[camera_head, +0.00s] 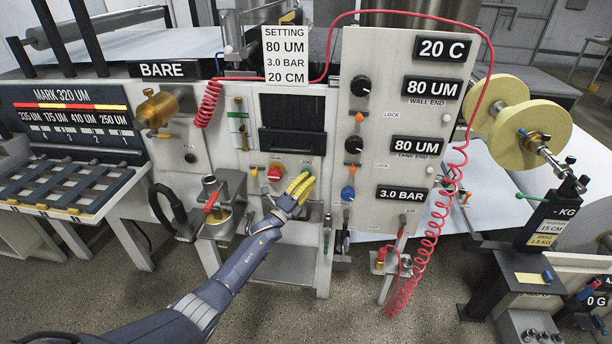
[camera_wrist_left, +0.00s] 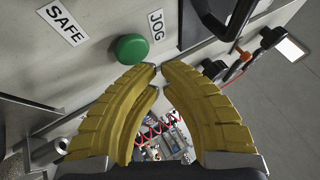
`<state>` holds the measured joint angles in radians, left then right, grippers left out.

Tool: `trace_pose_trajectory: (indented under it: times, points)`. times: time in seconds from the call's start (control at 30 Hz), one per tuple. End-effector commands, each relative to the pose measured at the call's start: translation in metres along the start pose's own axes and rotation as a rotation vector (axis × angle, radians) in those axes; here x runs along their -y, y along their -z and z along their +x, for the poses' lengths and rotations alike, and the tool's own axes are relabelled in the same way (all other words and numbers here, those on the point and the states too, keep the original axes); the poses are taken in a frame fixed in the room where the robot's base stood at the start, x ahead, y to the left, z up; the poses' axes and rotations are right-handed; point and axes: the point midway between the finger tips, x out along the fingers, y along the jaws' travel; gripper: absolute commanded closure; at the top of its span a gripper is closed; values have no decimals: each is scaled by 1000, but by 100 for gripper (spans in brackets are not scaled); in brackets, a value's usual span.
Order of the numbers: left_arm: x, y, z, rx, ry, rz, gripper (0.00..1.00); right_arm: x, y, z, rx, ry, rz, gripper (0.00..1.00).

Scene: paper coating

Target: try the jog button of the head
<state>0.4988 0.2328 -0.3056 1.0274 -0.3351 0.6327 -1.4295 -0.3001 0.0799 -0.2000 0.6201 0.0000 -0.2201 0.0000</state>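The jog button is a round green button (camera_wrist_left: 130,49) on the pale head panel, beside the JOG label in the left wrist view. In the head view only a bit of green (camera_head: 310,179) shows by my fingertips, below the JOG label. My left gripper (camera_head: 303,180) has yellow ribbed fingers and reaches up to the panel from below. In the left wrist view its fingertips (camera_wrist_left: 157,68) come together just beside the button, and nothing is held between them. I cannot tell whether they touch the panel. My right gripper is not in view.
A red button (camera_head: 274,172) is left of the jog button. A panel with black knobs and readouts (camera_head: 400,130) stands to the right, with a coiled red hose (camera_head: 437,215) before it. A metal cup holder (camera_head: 221,205) juts out at lower left.

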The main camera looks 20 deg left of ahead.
Motion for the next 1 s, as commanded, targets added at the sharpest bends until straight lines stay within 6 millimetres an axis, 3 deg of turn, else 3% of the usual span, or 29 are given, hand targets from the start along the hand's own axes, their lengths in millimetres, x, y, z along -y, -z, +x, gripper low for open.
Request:
trace_pose_trajectory:
  times: [1.0]
  points:
    - [-4, -4, 7, 0, 0, 0, 100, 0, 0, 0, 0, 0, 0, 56]
